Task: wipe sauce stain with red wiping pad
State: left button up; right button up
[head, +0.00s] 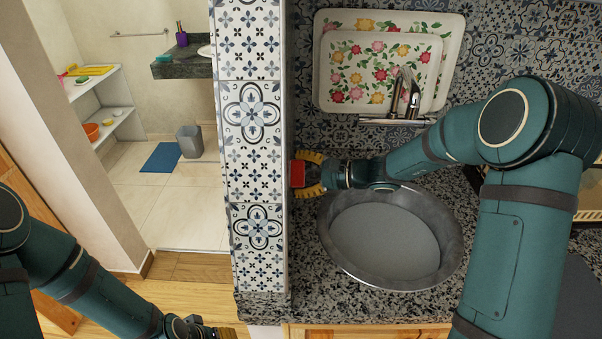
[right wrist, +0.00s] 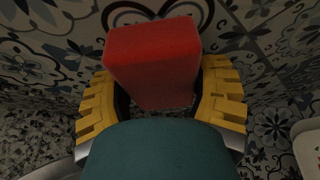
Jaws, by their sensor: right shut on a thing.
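The red wiping pad (head: 297,173) is a red block in my right gripper (head: 308,173). The gripper is shut on it, beside the edge of the patterned tile wall (head: 253,120). In the right wrist view the pad (right wrist: 153,62) sits between the yellow fingers of the right gripper (right wrist: 160,85), close in front of the tiles. I cannot tell whether it touches them. No sauce stain shows in either view. My left gripper (head: 215,332) is at the bottom edge of the head view, partly cut off, and its fingers are too little visible to tell their state.
A round metal basin (head: 342,262) is set in the speckled counter (head: 305,285), below my right forearm. A tap (head: 412,103) and floral trays (head: 330,100) stand behind it. Through the opening at left are shelves (head: 118,118), a grey bin (head: 189,141) and a blue mat (head: 161,157).

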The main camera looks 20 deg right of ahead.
aim_at(300, 175)
jog(key=shift+s+a+b, duration=0.15)
jog(key=shift+s+b, duration=0.15)
jog(key=shift+s, duration=0.3)
jog(key=shift+s+a+b, duration=0.15)
jog(key=shift+s+b, duration=0.1)
jog(key=shift+s, duration=0.3)
jog(key=shift+s+a+b, duration=0.95)
jog(key=shift+s+b, duration=0.85)
jog(key=shift+s, duration=1.3)
jog(key=shift+w+d+r+p, duration=0.15)
jog(key=shift+w+d+r, duration=0.15)
jog(key=shift+w, duration=0.75)
jog(key=shift+w+d+r+p, duration=0.25)
jog(key=shift+w+r, duration=0.1)
jog(key=shift+w, duration=0.7)
jog(key=shift+w+d+r+p, duration=0.1)
jog(key=shift+w+d+r, duration=0.2)
jog(key=shift+w, duration=0.75)
jog(key=shift+w+d+p, duration=0.1)
jog(key=shift+w+d, duration=0.2)
jog(key=shift+w, duration=0.75)
jog(key=shift+w+d+p, duration=0.15)
jog(key=shift+w+d, duration=0.2)
jog(key=shift+w, duration=0.75)
jog(key=shift+w+d+p, duration=0.1)
jog(key=shift+w+d, duration=0.2)
jog(key=shift+w, duration=0.75)
